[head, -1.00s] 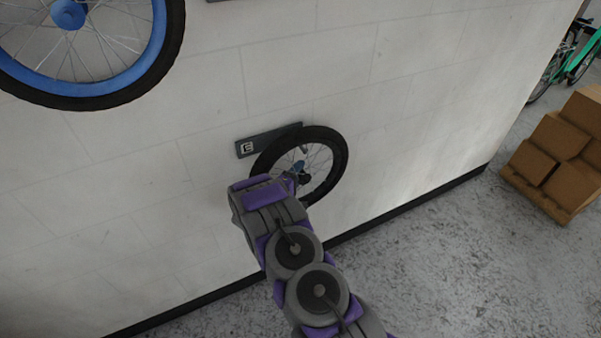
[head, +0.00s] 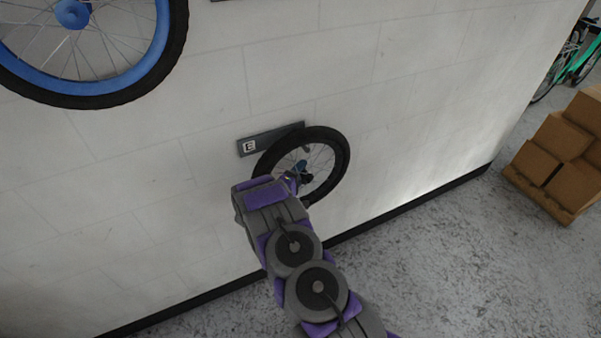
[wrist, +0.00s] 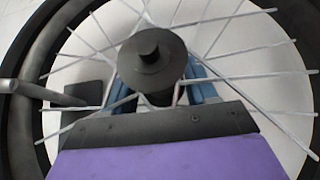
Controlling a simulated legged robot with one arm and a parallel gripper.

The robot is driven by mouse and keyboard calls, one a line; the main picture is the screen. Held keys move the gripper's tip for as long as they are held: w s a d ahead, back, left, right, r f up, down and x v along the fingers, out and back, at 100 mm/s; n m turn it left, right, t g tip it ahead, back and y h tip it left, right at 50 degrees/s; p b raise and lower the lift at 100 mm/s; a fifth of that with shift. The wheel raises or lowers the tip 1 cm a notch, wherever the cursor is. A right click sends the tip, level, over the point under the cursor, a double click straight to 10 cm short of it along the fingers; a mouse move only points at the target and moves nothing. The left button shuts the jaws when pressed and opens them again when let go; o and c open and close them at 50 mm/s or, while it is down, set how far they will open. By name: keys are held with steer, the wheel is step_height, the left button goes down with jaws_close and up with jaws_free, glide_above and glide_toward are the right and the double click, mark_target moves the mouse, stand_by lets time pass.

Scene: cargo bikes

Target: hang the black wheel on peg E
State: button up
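The black wheel (head: 341,160), with a black tyre and thin spokes, is upright close to the wall in the head view. It overlaps the right part of a dark wall plate (head: 258,145) whose label looks like E. A short grey peg (head: 305,149) shows through the spokes. My gripper (head: 299,172) is at the wheel's middle. In the wrist view, its blue fingers (wrist: 162,92) are on both sides of the black hub (wrist: 158,62) and hold it. A grey rod (wrist: 32,90) crosses the rim at left towards a dark square piece (wrist: 86,94); whether the rod bears the wheel, I cannot tell.
A blue-rimmed wheel (head: 168,45) hangs on the wall at upper left. Stacked cardboard boxes (head: 545,165) stand on a pallet at right, with a green bicycle (head: 575,62) behind. The floor (head: 430,270) between wall and boxes is clear.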

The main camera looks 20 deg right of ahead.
steer(key=o, duration=0.5)
steer(key=shift+o, duration=0.2)
steer(key=shift+a, duration=0.1)
steer(key=p+v, duration=0.2)
steer(key=v, duration=1.5)
steer(key=shift+s+a, duration=0.15)
